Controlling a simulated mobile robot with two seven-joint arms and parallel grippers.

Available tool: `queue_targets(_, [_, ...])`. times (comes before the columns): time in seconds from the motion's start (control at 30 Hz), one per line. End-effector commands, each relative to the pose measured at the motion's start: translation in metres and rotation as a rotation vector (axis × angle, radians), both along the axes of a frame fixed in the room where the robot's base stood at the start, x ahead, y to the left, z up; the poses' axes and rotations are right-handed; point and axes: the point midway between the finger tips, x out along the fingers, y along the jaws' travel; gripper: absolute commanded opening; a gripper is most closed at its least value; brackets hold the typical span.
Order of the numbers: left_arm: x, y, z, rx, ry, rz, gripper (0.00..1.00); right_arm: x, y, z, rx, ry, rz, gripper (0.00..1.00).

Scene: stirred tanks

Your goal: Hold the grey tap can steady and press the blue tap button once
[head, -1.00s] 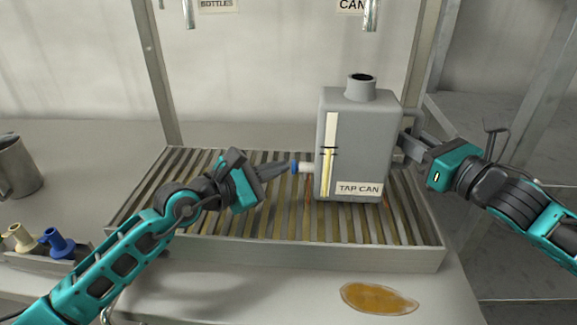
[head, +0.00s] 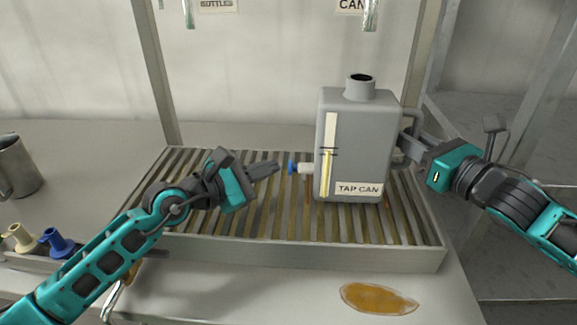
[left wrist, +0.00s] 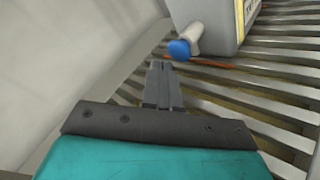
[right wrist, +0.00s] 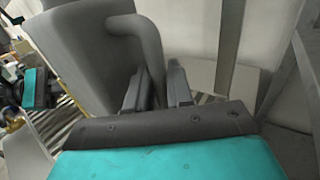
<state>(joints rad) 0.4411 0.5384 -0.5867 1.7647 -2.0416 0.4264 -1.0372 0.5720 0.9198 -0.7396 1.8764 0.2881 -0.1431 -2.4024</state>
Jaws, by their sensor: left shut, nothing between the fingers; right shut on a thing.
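The grey tap can (head: 357,140) stands upright on the slatted grate, with a label and a pale level strip on its front. Its blue tap button (head: 292,168) sits at the end of a white spout on the can's left side; it also shows in the left wrist view (left wrist: 179,49). My left gripper (head: 277,168) is shut and empty, its tips just left of the button with a small gap. My right gripper (head: 403,150) is shut on the can's handle at its right side; the handle also shows in the right wrist view (right wrist: 150,50).
The slatted grate (head: 300,250) has a raised metal rim. An orange puddle (head: 378,298) lies on the bench in front. A metal jug (head: 14,167) and a rack with cream and blue taps (head: 58,243) are at left. Metal posts stand behind.

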Motion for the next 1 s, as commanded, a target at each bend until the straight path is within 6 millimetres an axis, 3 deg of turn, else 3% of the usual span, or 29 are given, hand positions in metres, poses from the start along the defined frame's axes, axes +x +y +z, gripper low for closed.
queue_targets(0.27, [0.0, 0.003, 0.0, 0.001, -0.001, 0.001, 0.0, 0.0, 0.0, 0.0, 0.001, 0.0, 0.001, 0.0])
queue_targets(0.7, [0.001, 0.044, 0.0, 0.002, -0.001, 0.002, 0.0, 0.0, 0.0, 0.0, 0.0, 0.0, 0.0, 0.0])
queue_targets(1.0, [0.001, 0.051, 0.0, 0.0, -0.001, 0.002, 0.0, 0.0, 0.0, 0.0, 0.0, 0.0, -0.001, 0.0])
